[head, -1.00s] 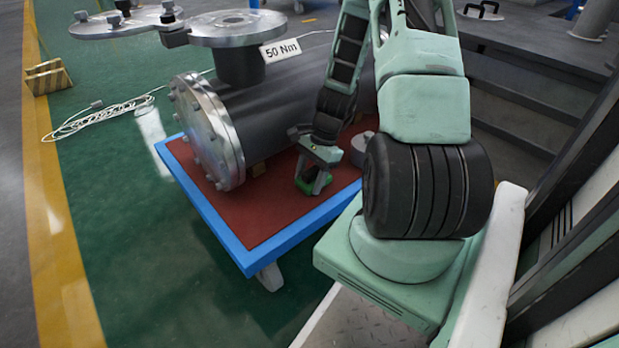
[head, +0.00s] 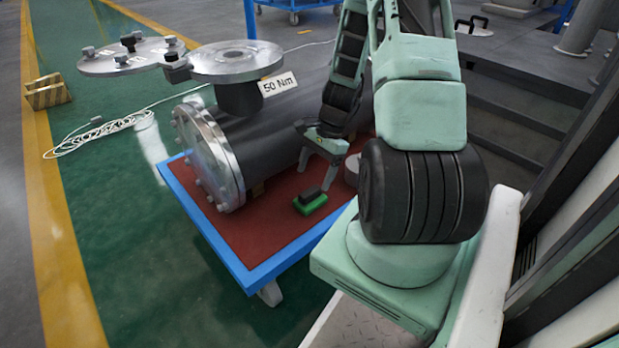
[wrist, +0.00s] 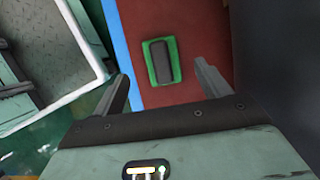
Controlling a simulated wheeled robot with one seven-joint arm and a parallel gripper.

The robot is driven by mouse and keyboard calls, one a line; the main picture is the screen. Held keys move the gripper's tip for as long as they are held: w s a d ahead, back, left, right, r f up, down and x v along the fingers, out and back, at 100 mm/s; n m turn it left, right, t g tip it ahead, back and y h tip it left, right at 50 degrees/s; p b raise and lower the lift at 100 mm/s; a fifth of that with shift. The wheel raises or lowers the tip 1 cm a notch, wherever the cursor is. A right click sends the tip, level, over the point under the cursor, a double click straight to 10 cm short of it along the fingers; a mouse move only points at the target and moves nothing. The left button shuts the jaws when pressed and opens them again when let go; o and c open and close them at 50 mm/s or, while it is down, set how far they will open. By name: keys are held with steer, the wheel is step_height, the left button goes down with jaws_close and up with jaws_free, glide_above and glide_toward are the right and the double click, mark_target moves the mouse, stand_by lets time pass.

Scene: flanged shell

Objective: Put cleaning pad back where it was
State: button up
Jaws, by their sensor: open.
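The cleaning pad (head: 310,201) is a green pad with a dark grip block on top. It lies flat on the red top of the blue-edged stand, near the front edge. My gripper (head: 318,172) is open and empty, just above and behind the pad in the head view. In the wrist view the pad (wrist: 161,62) lies ahead of my open fingers (wrist: 164,85), apart from both, with the stand's blue edge to its left.
The dark flanged shell (head: 270,140) lies on the stand (head: 262,228) beside the pad. A "50 Nm" tag (head: 278,84) hangs at its nozzle. A round grey part (head: 352,168) sits right of my gripper. Bare red surface surrounds the pad.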

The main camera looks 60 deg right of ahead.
mark_target(318, 186)
steer(key=shift+p+v, duration=0.7)
steer(key=shift+v, duration=1.1)
steer(key=shift+s, duration=0.1)
